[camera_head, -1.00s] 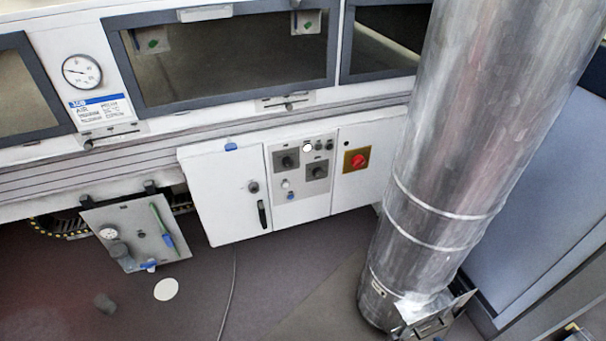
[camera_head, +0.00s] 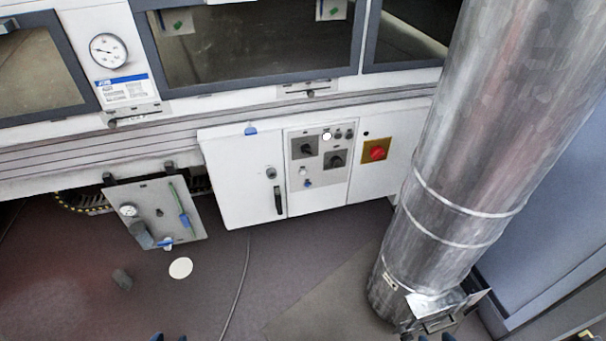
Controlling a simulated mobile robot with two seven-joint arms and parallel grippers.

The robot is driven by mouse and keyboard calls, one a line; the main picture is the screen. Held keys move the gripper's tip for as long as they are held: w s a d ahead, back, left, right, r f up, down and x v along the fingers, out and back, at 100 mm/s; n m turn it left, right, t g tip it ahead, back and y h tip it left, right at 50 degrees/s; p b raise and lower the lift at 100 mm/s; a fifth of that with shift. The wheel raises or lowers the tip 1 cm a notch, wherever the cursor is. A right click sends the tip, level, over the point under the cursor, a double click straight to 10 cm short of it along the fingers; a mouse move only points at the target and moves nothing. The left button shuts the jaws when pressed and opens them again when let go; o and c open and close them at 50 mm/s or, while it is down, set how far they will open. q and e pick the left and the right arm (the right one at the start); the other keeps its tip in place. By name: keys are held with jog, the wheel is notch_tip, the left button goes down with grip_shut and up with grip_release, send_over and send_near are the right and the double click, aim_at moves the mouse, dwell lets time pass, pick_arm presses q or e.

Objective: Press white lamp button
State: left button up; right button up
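The white lamp button (camera_head: 326,136) is a small bright round cap at the top of the grey control panel (camera_head: 322,192) on the white cabinet. Two dark round buttons sit just right of it. My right gripper (camera_head: 433,338) shows the same way, at the bottom edge below the metal duct. Both are far from the panel, and no object shows between their tips. The rest of both grippers is out of frame.
Black rotary knobs (camera_head: 335,159) and a red knob on a yellow plate (camera_head: 376,150) are near the button. A thick metal duct (camera_head: 455,180) stands to the right. A hinged plate with a gauge (camera_head: 155,215) hangs at left. The floor before the cabinet is mostly clear.

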jog(key=shift+d, duration=0.1)
grip_shut()
dwell(0.9)
dwell(0.7)
